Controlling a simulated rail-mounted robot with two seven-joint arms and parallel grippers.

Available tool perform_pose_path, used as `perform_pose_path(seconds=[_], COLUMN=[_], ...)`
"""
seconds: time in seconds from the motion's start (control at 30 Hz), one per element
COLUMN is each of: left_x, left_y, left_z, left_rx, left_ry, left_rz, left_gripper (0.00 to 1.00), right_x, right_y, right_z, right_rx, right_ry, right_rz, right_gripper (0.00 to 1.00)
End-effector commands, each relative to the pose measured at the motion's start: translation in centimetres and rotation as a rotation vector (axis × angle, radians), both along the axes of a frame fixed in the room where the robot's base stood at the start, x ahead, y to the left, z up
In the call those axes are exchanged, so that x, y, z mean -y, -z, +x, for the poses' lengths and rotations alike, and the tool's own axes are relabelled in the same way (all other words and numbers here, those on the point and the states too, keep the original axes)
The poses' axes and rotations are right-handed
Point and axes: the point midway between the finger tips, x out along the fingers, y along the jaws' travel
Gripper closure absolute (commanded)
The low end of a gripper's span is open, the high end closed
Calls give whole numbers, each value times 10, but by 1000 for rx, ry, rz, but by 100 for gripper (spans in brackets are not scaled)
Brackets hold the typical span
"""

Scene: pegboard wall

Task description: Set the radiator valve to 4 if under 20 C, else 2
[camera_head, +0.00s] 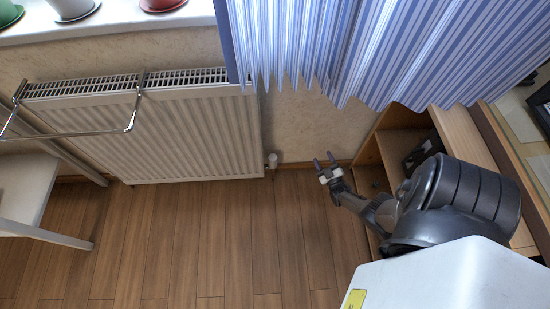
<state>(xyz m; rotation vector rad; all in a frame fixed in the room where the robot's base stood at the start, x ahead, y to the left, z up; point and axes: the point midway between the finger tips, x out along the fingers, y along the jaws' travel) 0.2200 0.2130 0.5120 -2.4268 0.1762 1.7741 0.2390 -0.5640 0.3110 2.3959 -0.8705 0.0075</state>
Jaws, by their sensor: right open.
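The white radiator (190,130) is mounted low on the wall at left. A small white valve knob (272,160) stands beside its lower right corner, close to the floor. Its numbers are too small to read. My right gripper (324,163) is open and empty, low in front of the wall, to the right of the valve and apart from it. I see no thermometer or temperature reading in this view. My left gripper is not in view.
A chrome towel rail (95,133) hangs on the radiator's front. A blue striped curtain (350,45) hangs above the valve. A wooden shelf unit (460,135) stands right, a white chair (25,190) left. Pots stand on the sill (110,18). The wooden floor (200,235) is clear.

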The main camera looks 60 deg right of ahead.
Motion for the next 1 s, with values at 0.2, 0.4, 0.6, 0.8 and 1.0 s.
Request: perform_pose_path(seconds=[0.2, 0.4, 0.6, 0.8, 1.0], left_x=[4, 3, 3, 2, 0], left_y=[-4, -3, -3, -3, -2], left_z=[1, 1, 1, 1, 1], left_rx=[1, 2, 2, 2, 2], left_ry=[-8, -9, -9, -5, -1], left_rz=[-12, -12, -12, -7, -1], left_gripper=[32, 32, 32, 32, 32], right_x=[1, -33, -44, -41, -40], right_y=[-26, -10, 16, 25, 27], right_z=[42, 73, 73, 70, 71], right_rx=[-345, -662, -827, -881, -879], right_ry=[-333, -554, -625, -584, -540], right_rz=[-536, -1304, -1971, -2334, -2481], right_gripper=[46, 46, 46, 46, 46])
